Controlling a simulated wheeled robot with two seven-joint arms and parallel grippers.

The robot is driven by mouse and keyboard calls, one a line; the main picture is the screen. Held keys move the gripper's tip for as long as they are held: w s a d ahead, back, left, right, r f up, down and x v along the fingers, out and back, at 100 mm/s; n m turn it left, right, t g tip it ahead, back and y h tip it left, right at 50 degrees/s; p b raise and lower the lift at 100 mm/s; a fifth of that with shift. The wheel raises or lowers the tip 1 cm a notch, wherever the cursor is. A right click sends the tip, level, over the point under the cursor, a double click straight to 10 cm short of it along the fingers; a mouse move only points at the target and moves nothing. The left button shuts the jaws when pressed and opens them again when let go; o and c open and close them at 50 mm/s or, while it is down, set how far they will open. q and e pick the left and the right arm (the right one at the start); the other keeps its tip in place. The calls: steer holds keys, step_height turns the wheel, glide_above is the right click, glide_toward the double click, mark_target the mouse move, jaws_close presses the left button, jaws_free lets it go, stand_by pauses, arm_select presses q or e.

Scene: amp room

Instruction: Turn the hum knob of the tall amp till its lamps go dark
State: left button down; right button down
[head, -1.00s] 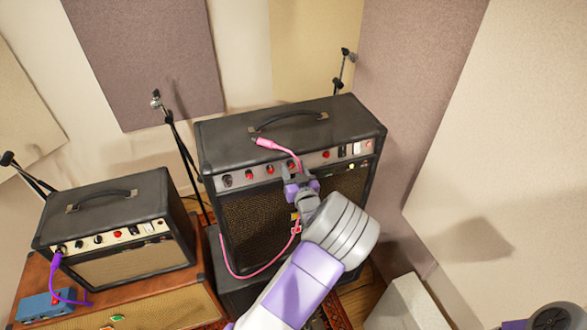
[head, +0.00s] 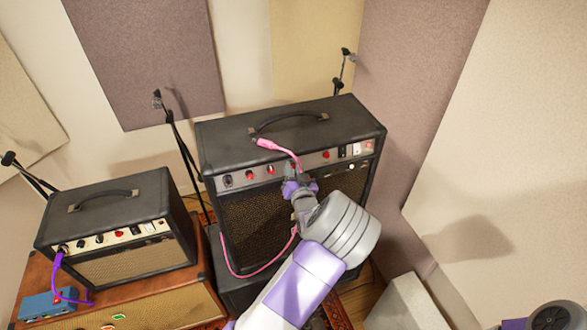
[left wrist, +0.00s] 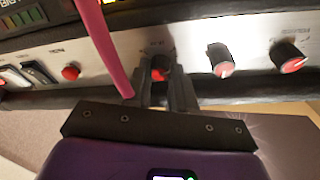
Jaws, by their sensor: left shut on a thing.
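The tall amp (head: 290,128) is a black box with a handle on top and a pale control strip across its upper front. My left gripper (head: 297,172) is at the middle of that strip. In the left wrist view its fingers (left wrist: 163,85) close on both sides of a red-capped knob (left wrist: 160,68); the label beside it is too blurred to read. A lamp (head: 352,166) shows as a small yellow-white spot under the switches. A segmented lamp strip (left wrist: 24,20) shows dim orange and green. My right gripper is not in view.
A pink cable (head: 280,148) arches over the strip beside the left gripper and passes close to the fingers. Other red-capped knobs (left wrist: 221,60) sit alongside. A smaller amp (head: 120,225) stands left. Mic stands (head: 175,130) rise behind. A wall panel is close on the right.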

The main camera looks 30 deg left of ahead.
arm_select(q)
steer(key=shift+m, duration=0.7)
steer(key=c, duration=0.9)
jaws_free()
steer(key=shift+c, duration=0.2)
steer(key=b+v, duration=0.1)
steer(key=v, duration=0.6)
steer(key=shift+s, duration=0.25)
steer(key=shift+d+r, duration=0.1)
